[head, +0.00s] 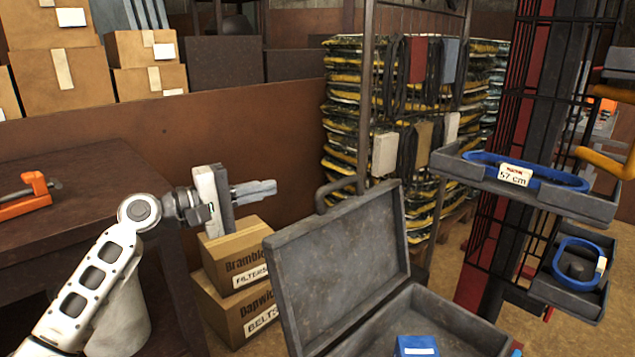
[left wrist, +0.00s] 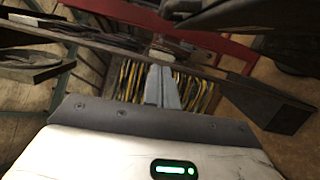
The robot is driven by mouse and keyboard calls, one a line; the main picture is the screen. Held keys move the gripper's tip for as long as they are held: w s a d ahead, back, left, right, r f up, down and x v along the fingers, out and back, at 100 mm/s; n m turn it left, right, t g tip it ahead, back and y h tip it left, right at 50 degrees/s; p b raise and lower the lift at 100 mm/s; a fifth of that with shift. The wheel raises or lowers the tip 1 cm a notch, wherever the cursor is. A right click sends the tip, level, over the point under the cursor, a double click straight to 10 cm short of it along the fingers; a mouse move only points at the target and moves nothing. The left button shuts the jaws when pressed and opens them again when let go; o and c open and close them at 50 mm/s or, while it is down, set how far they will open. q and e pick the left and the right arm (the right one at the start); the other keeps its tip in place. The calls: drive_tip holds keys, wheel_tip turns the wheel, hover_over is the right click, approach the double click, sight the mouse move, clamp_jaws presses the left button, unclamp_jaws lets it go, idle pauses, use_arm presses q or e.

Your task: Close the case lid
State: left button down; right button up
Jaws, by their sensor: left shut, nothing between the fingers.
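The grey case stands open at the lower middle of the head view. Its lid (head: 340,265) is raised, leaning up on the left side of the case body (head: 440,322). A blue object with a white label (head: 416,346) lies inside the case. My left gripper (head: 274,187) is shut and empty, in the air to the left of the lid's upper edge and apart from it in the picture. Its shut fingers also show in the left wrist view (left wrist: 162,88). My right gripper is not in view.
Cardboard boxes (head: 236,252) stand on the floor below my left gripper. A dark table (head: 90,180) with an orange clamp (head: 28,196) is at left. A rack with grey trays (head: 540,192) holding blue belts stands at right.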

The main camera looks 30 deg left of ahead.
use_arm(q)
drive_tip(key=w+d+p, duration=0.2)
drive_tip(key=w+d, duration=0.3)
drive_tip(key=d, duration=0.3)
drive_tip(key=shift+r, duration=0.15)
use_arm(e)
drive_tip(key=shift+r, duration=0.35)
